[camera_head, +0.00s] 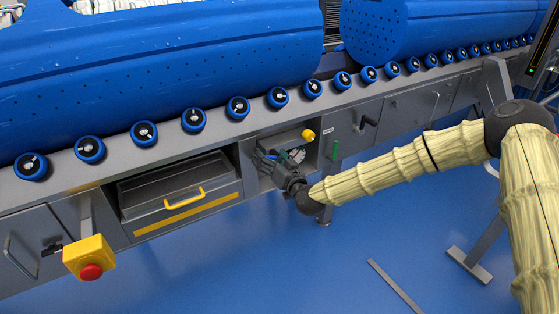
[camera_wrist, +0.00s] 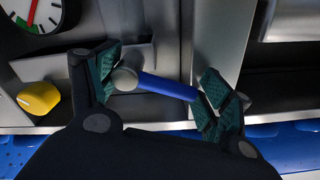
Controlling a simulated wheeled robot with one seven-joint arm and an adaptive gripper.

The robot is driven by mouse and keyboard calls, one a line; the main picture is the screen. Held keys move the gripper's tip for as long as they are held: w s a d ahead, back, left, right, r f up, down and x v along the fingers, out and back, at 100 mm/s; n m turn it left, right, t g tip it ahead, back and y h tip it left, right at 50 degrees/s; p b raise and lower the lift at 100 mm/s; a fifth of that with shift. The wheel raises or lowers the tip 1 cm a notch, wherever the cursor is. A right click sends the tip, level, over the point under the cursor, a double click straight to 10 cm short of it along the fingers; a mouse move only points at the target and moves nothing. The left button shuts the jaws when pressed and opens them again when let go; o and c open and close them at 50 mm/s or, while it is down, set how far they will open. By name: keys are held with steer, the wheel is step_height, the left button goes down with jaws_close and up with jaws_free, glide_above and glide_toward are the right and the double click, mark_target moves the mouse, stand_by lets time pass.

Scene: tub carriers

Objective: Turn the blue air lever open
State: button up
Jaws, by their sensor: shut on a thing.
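The blue air lever (camera_wrist: 168,88) is in the middle of the wrist view, with a round grey hub (camera_wrist: 125,79) at its left end. Its blue handle runs right and slightly down from the hub. My gripper (camera_wrist: 158,84) is shut on the lever lengthwise: the left finger pad is at the hub and the right pads are at the handle's far end. In the head view my gripper (camera_head: 278,168) reaches into an open recess in the grey bench front. The lever is hard to make out there behind the fingers.
A yellow knob (camera_wrist: 38,98) and a round dial gauge (camera_wrist: 33,14) are left of the lever. A drawer with a yellow handle (camera_head: 186,196) and a red stop button (camera_head: 91,271) are farther left in the head view. Blue tubs (camera_head: 150,75) lie above the rollers.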

mark_target(278, 155)
steer(key=m, duration=0.2)
steer(key=r+m, duration=0.1)
steer(key=shift+r+m, duration=0.1)
steer(key=shift+m, duration=0.3)
steer(key=m, duration=0.3)
steer(key=shift+w+d+r+m, duration=0.3)
steer(key=shift+d+r, duration=0.05)
steer(key=m, duration=0.1)
steer(key=d+m+b, duration=0.1)
steer(key=m, duration=0.1)
steer(key=w+m+b, duration=0.1)
steer(key=m, duration=0.1)
steer(key=shift+d+r, duration=0.2)
steer(key=shift+r, duration=0.15)
steer(key=shift+m, duration=0.3)
steer(key=shift+w+d+r+m, duration=0.1)
steer(key=shift+w+r+m, duration=0.05)
steer(key=shift+m, duration=0.15)
steer(key=o, duration=1.4)
steer(key=shift+d, duration=0.1)
steer(key=shift+f, duration=0.2)
